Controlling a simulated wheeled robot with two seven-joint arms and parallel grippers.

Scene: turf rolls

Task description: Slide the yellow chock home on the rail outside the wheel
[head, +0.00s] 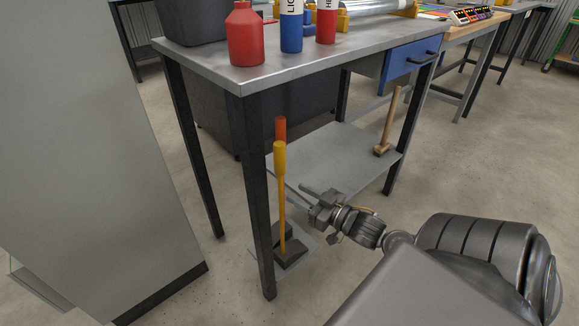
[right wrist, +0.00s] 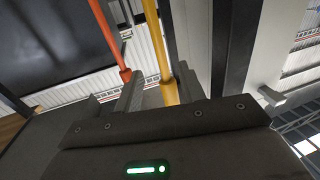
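I see no yellow chock, rail or wheel in either view. The yellow thing in view is a long yellow handle (head: 281,195) standing upright on a dark block-like foot (head: 290,250), low by the bench's near leg. My right gripper (head: 303,190) is just right of this handle in the head view. In the right wrist view its two fingers (right wrist: 158,92) stand apart, with the yellow handle (right wrist: 160,55) showing between them; I cannot tell whether either touches it. An orange-red handle (right wrist: 107,38) is left of the left finger. My left gripper is not in view.
A metal workbench (head: 215,62) carries a red bottle (head: 245,38) and a blue bottle (head: 291,30). Its lower shelf (head: 335,150) holds a wooden-handled mallet (head: 388,125). The dark near leg (head: 258,190) stands close left of the yellow handle.

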